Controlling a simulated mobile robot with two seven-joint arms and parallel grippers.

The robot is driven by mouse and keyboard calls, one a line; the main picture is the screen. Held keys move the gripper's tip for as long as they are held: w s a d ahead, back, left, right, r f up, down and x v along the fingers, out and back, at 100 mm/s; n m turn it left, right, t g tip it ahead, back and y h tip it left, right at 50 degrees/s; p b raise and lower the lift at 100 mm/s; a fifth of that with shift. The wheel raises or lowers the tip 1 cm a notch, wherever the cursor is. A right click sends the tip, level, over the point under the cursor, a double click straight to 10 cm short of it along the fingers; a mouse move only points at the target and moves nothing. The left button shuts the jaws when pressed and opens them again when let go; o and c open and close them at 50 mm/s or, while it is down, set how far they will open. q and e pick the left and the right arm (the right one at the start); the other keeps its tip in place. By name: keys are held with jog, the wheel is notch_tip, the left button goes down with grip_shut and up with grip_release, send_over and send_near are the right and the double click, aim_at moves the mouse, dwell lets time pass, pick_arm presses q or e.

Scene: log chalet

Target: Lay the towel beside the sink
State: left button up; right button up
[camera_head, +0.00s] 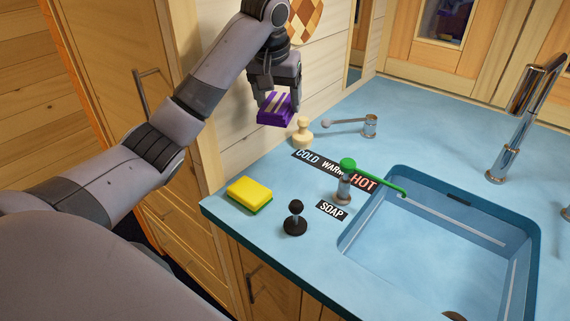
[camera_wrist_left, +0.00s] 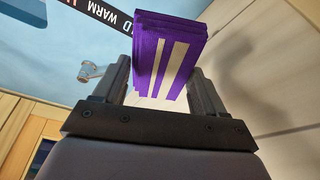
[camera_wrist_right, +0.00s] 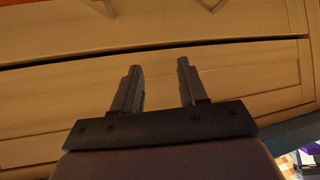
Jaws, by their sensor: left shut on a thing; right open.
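The towel (camera_head: 275,109) is a folded purple bundle with pale stripes. My left gripper (camera_head: 277,88) is shut on it and holds it above the back left of the blue counter, near the wall. In the left wrist view the towel (camera_wrist_left: 170,52) sits between the two fingers (camera_wrist_left: 160,85). The sink (camera_head: 440,235) is a blue basin at the right of the head view, to the right of the towel. My right gripper (camera_wrist_right: 160,88) is open and empty in the right wrist view, facing wooden panels; it does not show in the head view.
A metal lever (camera_head: 369,126) and a faucet (camera_head: 514,130) stand farther back. The counter's back left is partly clear.

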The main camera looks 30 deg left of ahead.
aim_at(272, 124)
pick_arm(q)
notch_tip(272, 124, down, 16)
jog(key=shift+f, duration=0.25)
jog(key=shift+f, duration=0.15)
jog(key=o, duration=0.9)
jog(key=v, duration=1.2)
jog(key=shift+w, duration=0.1)
